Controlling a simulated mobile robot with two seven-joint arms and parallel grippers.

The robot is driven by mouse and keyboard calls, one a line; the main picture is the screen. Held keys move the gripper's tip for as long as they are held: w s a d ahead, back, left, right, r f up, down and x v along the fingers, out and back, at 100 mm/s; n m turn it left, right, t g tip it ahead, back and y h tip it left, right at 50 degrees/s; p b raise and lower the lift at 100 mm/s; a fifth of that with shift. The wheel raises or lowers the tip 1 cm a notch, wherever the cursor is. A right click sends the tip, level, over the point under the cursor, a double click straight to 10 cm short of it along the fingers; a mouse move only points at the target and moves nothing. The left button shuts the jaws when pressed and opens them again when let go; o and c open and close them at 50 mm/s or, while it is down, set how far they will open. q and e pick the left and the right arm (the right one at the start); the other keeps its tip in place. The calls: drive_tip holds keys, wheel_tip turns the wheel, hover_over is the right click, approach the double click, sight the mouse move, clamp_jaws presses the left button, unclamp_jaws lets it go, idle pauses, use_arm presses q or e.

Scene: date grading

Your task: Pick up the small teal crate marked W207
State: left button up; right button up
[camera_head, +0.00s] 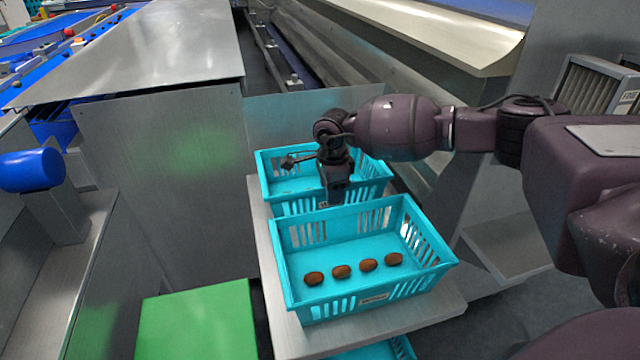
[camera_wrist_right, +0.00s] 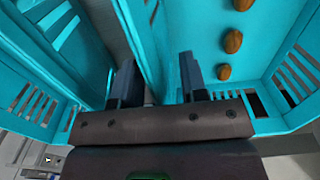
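A small teal crate (camera_head: 342,304) stands on a grey shelf, with several brown dates in a row on its floor. It has a label on its front wall, too small to read. A second teal crate (camera_head: 290,207) stands just behind it; its inside is partly hidden by my right arm. My right gripper (camera_head: 338,196) points down at the near crate's far wall. In the right wrist view, its two fingers (camera_wrist_right: 158,82) are apart, with teal wall between them; the crate with dates (camera_wrist_right: 205,45) lies to the right. I cannot tell whether the fingers touch it. My left gripper is not in view.
The grey shelf (camera_head: 284,318) bears both crates, and more teal shows below its front edge. A green block (camera_head: 197,322) stands at the lower left. A tall grey metal panel (camera_head: 165,190) rises left of the crates. A conveyor channel runs behind.

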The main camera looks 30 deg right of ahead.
drive_tip(key=shift+f, duration=0.55)
drive_tip(key=shift+r, duration=0.1)
drive_tip(key=shift+c, duration=0.5)
clamp_jaws()
